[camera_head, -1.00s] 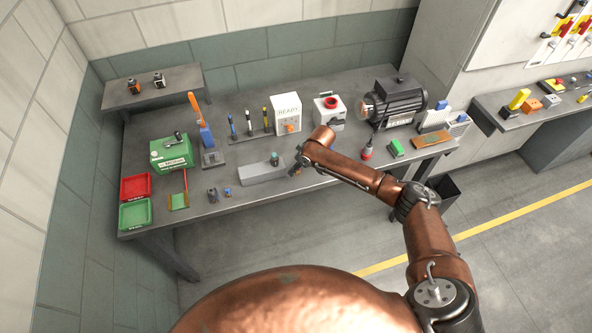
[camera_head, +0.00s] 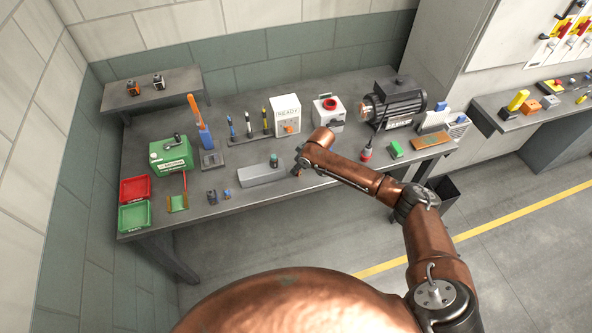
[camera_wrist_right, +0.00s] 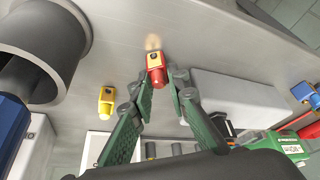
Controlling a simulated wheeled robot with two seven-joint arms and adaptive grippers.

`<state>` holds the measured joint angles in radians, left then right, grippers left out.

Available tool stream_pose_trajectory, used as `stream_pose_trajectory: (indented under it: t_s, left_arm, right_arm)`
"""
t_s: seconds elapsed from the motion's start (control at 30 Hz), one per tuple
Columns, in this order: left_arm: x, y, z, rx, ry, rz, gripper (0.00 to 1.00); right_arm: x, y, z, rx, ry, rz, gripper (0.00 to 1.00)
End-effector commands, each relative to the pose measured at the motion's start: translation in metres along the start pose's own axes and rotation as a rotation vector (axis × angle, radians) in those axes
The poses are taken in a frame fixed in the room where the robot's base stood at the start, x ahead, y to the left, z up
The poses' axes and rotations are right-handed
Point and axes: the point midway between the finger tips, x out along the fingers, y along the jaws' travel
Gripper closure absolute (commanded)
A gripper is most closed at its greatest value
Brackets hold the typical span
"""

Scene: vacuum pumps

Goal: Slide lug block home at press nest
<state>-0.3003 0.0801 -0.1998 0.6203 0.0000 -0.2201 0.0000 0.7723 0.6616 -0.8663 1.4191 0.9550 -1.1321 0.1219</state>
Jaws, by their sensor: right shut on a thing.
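My right gripper (camera_wrist_right: 162,84) is shut on a small red block with a yellow top and a dark hole (camera_wrist_right: 156,68); this may be the lug block. Its green fingers press its sides. In the head view my right gripper (camera_head: 297,172) is at the right end of a long grey block (camera_head: 262,176), low over the bench, and its grip is too small to make out. A blue lever press with an orange handle (camera_head: 203,131) stands left of it on a grey base (camera_head: 212,160). I cannot tell which part is the nest. My left gripper is out of view.
The bench (camera_head: 240,207) also holds a green box (camera_head: 171,153), red and green trays (camera_head: 135,189), a white READY box (camera_head: 286,115) and a motor (camera_head: 393,103). A yellow piece (camera_wrist_right: 106,102) and a blue piece (camera_wrist_right: 304,92) lie near the gripper in the wrist view.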

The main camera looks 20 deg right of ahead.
Motion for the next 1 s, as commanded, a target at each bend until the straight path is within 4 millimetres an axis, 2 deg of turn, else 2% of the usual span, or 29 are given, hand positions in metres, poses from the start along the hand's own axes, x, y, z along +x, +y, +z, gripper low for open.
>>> stream_pose_trajectory:
  t_s: [0.17,0.33,0.6,0.8,1.0]
  left_arm:
    - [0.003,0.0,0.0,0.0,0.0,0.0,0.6]
    - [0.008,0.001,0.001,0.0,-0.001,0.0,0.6]
    - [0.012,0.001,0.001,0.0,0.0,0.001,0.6]
    - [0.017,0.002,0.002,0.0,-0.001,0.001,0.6]
    - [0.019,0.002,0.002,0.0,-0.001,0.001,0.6]
  right_arm:
    - [-0.009,0.0,-0.005,0.0,0.004,0.0,1.0]
    - [-0.032,0.002,-0.012,-0.001,0.004,0.003,1.0]
    - [-0.105,0.019,0.011,-0.001,0.002,0.004,1.0]
    - [-0.137,0.034,0.044,0.0,-0.001,0.003,1.0]
    - [-0.159,0.043,0.063,0.001,0.0,0.001,1.0]
